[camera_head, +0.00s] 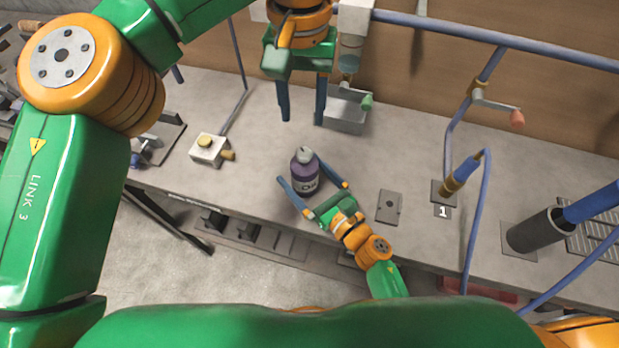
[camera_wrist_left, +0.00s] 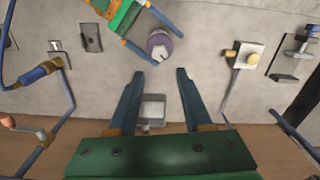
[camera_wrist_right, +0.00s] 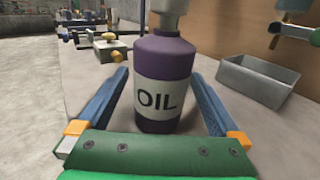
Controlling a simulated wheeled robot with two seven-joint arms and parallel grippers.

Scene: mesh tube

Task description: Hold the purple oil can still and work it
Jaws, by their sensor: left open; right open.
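The purple oil can (camera_head: 304,172) stands upright on the bench, with a grey top and a pale label. In the right wrist view the can (camera_wrist_right: 164,75) shows its "OIL" label between the fingers. My right gripper (camera_head: 314,186) is open, with a finger on either side of the can; gaps show between fingers and can. My left gripper (camera_head: 302,118) is open and empty, above and behind the can. In the left wrist view the can (camera_wrist_left: 160,46) lies beyond the open fingertips (camera_wrist_left: 160,72). The can's top is cut off in the right wrist view.
A grey metal bin (camera_head: 345,115) sits behind the can. A valve block with a yellow knob (camera_head: 207,149) is to the left. A flat grey plate (camera_head: 389,207), a blue pipe (camera_head: 462,172) and a dark tube (camera_head: 535,232) are to the right.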

